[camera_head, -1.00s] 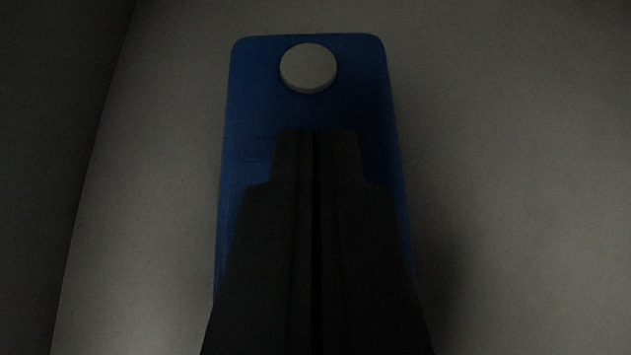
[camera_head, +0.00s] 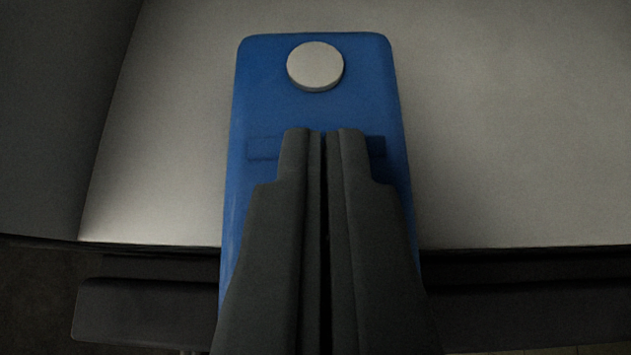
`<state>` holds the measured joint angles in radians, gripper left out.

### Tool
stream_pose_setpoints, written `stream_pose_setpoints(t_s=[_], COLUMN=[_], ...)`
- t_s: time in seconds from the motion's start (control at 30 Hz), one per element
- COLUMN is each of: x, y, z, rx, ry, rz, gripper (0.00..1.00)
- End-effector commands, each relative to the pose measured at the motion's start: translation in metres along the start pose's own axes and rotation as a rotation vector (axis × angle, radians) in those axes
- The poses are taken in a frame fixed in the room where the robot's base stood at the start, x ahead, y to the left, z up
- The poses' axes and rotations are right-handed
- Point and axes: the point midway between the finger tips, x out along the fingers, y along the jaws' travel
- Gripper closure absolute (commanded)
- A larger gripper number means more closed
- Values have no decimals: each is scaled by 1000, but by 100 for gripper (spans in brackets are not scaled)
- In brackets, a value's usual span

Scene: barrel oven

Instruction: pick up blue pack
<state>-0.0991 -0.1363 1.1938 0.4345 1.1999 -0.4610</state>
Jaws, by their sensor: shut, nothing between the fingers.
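The blue pack (camera_head: 315,110) is a rounded upright-looking block in the middle of the camera view, with a round white cap (camera_head: 315,66) near its far end. A darker blue band crosses it behind my fingertips. My gripper (camera_head: 322,132) is shut, its two dark fingers side by side with only a thin slit between them. The fingers overlap the pack's middle and hide much of its near part. I cannot tell whether they touch it.
A pale surface (camera_head: 520,130) spreads behind and beside the pack, with its front edge (camera_head: 530,248) now showing. A dark wall (camera_head: 60,100) stands at the left. A dark bar (camera_head: 145,310) runs below the edge.

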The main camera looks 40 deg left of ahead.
Motion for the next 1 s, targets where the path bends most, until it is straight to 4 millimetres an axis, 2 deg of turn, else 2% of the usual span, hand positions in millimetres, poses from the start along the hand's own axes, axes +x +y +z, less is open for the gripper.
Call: stream_pose_setpoints(t_s=[0.03,0.23,0.53,0.8,0.97,1.0], x=[3,0,0,-9,-8,-14], y=[3,3,3,2,-1,-1], z=[9,13,12,-1,-3,0], rx=[5,5,5,3,4,5], ry=[-21,-23,-23,-18,-24,-22], rz=[-2,-4,-4,-3,-4,-1], gripper=[100,100,100,100,100,100])
